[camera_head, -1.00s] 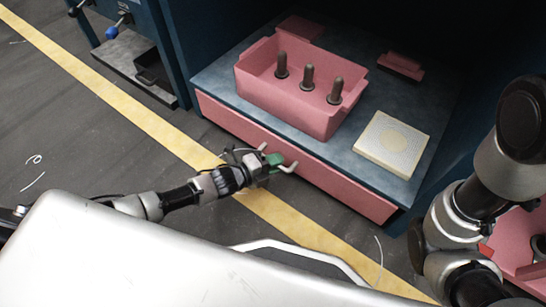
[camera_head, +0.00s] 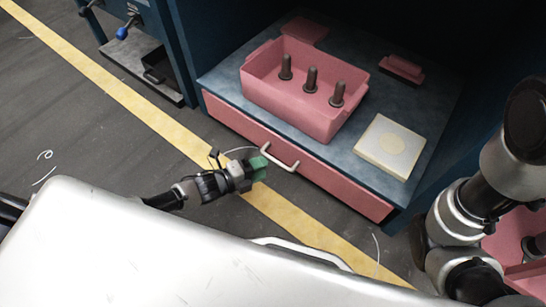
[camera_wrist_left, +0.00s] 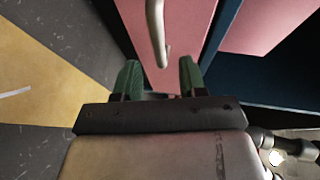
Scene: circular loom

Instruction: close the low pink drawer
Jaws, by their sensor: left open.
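The low pink drawer (camera_head: 335,184) is under the blue-grey cabinet top. Its front sits close along the edge of that top, and no drawer interior shows. A pale metal bar handle (camera_head: 279,160) is on its front; it also shows in the left wrist view (camera_wrist_left: 157,35). My left gripper (camera_head: 262,166), with green fingertips, is in front of the handle, slightly to its left, apart from it. In the left wrist view the two green fingers (camera_wrist_left: 160,78) are spread and empty, with the handle beyond them. My right gripper is out of view.
On the cabinet top stand a pink bin (camera_head: 290,105) with three dark pegs, a cream square block (camera_head: 388,148) and a small pink piece (camera_head: 402,69). A yellow floor stripe (camera_head: 130,98) runs before the cabinet. My right arm is at right, near another pink bin (camera_head: 505,240).

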